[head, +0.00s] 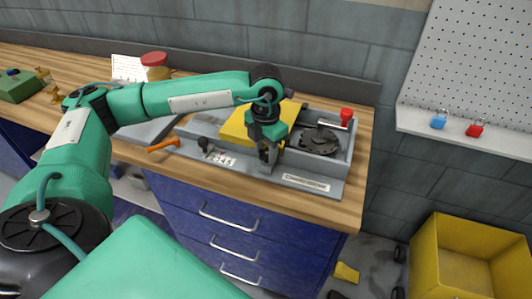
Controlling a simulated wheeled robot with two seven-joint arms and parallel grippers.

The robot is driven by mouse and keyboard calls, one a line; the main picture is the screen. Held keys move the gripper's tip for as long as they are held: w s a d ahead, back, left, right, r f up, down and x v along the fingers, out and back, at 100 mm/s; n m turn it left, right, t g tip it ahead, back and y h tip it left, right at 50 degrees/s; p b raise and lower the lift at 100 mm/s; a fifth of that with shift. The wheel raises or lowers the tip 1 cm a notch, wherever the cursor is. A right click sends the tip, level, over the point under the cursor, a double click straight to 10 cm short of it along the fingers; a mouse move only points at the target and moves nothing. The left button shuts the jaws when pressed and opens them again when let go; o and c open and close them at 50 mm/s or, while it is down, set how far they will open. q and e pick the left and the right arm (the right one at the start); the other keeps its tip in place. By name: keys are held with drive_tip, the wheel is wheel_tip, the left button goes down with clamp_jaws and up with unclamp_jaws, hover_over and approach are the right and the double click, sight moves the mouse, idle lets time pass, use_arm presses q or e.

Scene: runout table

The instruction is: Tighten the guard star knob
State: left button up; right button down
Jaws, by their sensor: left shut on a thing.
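The yellow guard (236,127) lies over the middle of a grey machine (332,186) on the wooden bench. My left gripper (268,160) points down at the front of the machine, just in front of the guard's right part. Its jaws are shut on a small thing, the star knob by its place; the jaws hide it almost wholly. I cannot tell how far the knob is turned. My right gripper is out of view.
A black disc (320,140) and a red-knobbed lever (347,116) are right of the gripper. A small black knob (205,145) and an orange-handled tool (163,145) are left. A red-lidded jar (154,65) stands behind my arm. A yellow bin (432,258) is on the floor.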

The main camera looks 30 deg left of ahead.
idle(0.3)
use_arm(q)
drive_tip(key=o, duration=1)
drive_tip(key=shift+r, duration=0.1)
drive_tip(key=shift+c, duration=0.2)
